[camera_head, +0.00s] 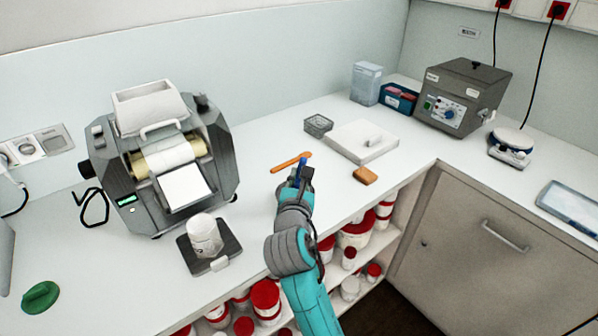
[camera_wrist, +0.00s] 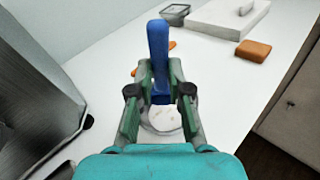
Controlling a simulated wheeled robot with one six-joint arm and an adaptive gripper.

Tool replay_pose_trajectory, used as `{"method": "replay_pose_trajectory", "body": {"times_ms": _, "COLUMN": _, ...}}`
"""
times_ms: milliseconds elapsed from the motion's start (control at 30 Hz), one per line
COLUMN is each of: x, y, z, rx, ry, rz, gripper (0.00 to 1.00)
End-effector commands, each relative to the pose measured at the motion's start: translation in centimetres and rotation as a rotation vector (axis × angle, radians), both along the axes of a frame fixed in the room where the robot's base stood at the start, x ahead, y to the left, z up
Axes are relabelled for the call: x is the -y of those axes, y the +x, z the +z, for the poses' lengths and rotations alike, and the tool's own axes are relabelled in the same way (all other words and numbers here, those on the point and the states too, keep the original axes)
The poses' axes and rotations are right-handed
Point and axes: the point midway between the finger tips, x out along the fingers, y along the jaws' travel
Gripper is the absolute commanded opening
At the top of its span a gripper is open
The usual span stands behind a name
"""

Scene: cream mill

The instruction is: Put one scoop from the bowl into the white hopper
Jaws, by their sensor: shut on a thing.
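My gripper (camera_head: 302,178) is over the front part of the bench, right of the mill. In the wrist view, its fingers (camera_wrist: 159,93) are shut on a blue handle (camera_wrist: 158,50) that sticks up, likely the scoop's. A pale round shape with whitish contents (camera_wrist: 163,119) shows between the fingers. I cannot tell whether it is the bowl or the scoop's head. No bowl shows clearly in the head view, where my arm covers that spot. The white hopper (camera_head: 148,110) sits on top of the grey mill (camera_head: 222,160) at the left, apart from my gripper.
A white jar (camera_head: 204,235) stands on a dark scale (camera_head: 226,252) before the mill. An orange spatula (camera_head: 291,162) lies behind my gripper. Red-lidded tubs fill shelves below.

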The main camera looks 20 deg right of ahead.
Motion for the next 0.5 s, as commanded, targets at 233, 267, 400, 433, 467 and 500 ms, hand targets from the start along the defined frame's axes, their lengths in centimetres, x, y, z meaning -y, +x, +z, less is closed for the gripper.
{"method": "replay_pose_trajectory", "body": {"times_ms": 233, "x": 0.0, "y": 0.0, "z": -1.8, "rx": -0.002, "ry": -0.001, "rz": 0.000, "gripper": 0.00}}
{"method": "replay_pose_trajectory", "body": {"times_ms": 267, "x": 0.0, "y": 0.0, "z": -2.0, "rx": -0.002, "ry": -0.001, "rz": -0.001, "gripper": 0.00}}
{"method": "replay_pose_trajectory", "body": {"times_ms": 400, "x": 0.0, "y": 0.0, "z": -2.9, "rx": -0.002, "ry": -0.001, "rz": -0.001, "gripper": 0.00}}
{"method": "replay_pose_trajectory", "body": {"times_ms": 433, "x": 0.0, "y": 0.0, "z": -3.0, "rx": -0.001, "ry": -0.001, "rz": 0.000, "gripper": 0.00}}
{"method": "replay_pose_trajectory", "body": {"times_ms": 467, "x": 0.0, "y": 0.0, "z": -3.2, "rx": -0.001, "ry": -0.001, "rz": 0.000, "gripper": 0.00}}
{"method": "replay_pose_trajectory", "body": {"times_ms": 500, "x": 0.0, "y": 0.0, "z": -3.3, "rx": -0.001, "ry": -0.001, "rz": -0.001, "gripper": 0.00}}
